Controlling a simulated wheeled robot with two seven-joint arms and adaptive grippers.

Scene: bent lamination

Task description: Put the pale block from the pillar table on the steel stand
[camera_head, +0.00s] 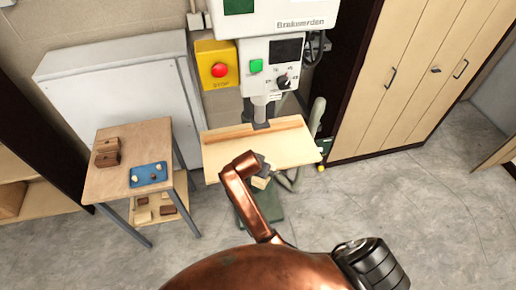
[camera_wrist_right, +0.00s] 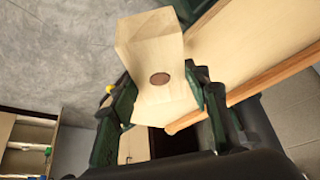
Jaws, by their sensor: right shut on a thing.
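The pale block (camera_wrist_right: 150,50) is held between the dark fingers of my right gripper (camera_wrist_right: 165,110) in the right wrist view. It has a round brown spot on one face. In the head view the right gripper (camera_head: 263,170) and the pale block (camera_head: 260,183) are at the front edge of the pillar table (camera_head: 222,155), a pale board under the drill. Whether the block is clear of the board is hard to tell. The steel stand (camera_head: 128,184), with a wooden top and grey legs, is at the left. My left gripper is not in view.
On the stand are brown blocks (camera_head: 107,152) at the back left and a blue tray (camera_head: 149,175) with small pieces. Its lower shelf holds more blocks. A yellow stop box (camera_head: 216,64) hangs beside the drill. Tall cupboards (camera_head: 405,70) stand right.

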